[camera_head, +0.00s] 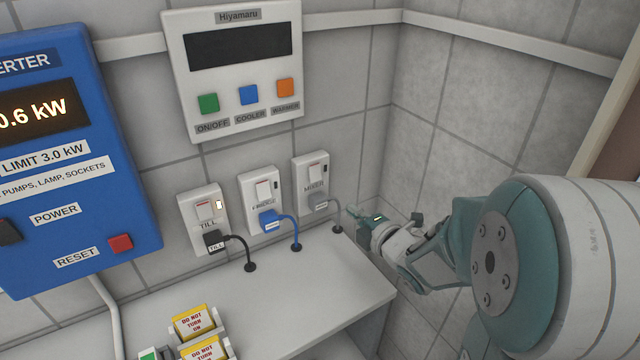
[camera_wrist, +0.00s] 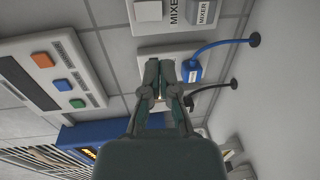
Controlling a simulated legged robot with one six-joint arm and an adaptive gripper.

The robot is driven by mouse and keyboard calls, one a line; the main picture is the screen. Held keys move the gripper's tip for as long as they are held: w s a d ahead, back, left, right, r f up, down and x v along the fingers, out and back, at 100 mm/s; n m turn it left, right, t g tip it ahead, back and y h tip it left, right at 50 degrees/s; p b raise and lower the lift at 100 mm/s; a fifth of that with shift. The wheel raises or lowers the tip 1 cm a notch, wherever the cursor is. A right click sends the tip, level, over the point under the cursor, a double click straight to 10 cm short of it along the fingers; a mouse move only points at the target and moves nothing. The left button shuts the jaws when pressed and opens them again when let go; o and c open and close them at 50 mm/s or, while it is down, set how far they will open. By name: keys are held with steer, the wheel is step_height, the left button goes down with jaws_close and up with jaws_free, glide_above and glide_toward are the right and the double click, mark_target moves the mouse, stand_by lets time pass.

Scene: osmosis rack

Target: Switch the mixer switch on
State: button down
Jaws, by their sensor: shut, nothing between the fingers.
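The mixer switch (camera_head: 314,171) is a white rocker with a red mark at its top, on the rightmost of the wall outlets, with a grey plug (camera_head: 319,204) below it. Its small side window is dark. My gripper (camera_head: 353,212) is shut and empty, right of and below the mixer outlet in the head view. In the wrist view my gripper (camera_wrist: 160,68) lies across the fridge outlet, hiding most of its switch.
The fridge outlet (camera_head: 262,187) with a blue plug and the till outlet (camera_head: 203,205) stand left of the mixer; the till's window glows. Cables enter the white shelf (camera_head: 310,300). A Hiyamaru panel (camera_head: 232,70) hangs above, a blue inverter (camera_head: 70,150) far left. Yellow tags (camera_head: 194,322) sit in front.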

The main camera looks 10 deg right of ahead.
mark_target(316, 182)
steer(key=x, duration=1.4)
steer(key=shift+d, duration=0.15)
steer(key=shift+w+f, duration=0.15)
steer(key=shift+w, duration=0.1)
steer(key=shift+s, duration=0.1)
